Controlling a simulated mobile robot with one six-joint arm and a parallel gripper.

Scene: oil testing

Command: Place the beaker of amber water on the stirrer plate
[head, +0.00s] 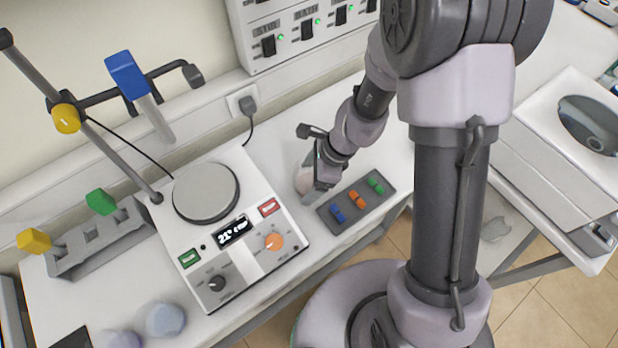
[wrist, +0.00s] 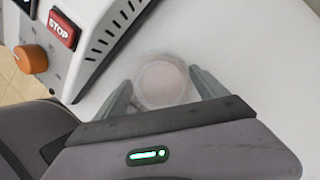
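A clear beaker with pale pinkish liquid (wrist: 163,82) stands on the white bench in the wrist view. In the head view the beaker (head: 303,180) is partly hidden by my gripper (head: 318,172), right of the stirrer. In the wrist view my gripper (wrist: 162,88) has one finger on each side of the beaker. The fingertips are at or very near its wall; I cannot tell whether they press on it. The stirrer's round grey plate (head: 206,192) is bare. Its white housing shows at the upper left of the wrist view (wrist: 88,22).
A stand with a yellow knob (head: 66,118) and a blue-topped clamp (head: 126,75) rises behind the plate. A grey rack (head: 95,240) stands to the left. A pad of coloured pieces (head: 357,200) lies right of the beaker. Two round bluish items (head: 165,320) lie at the front left.

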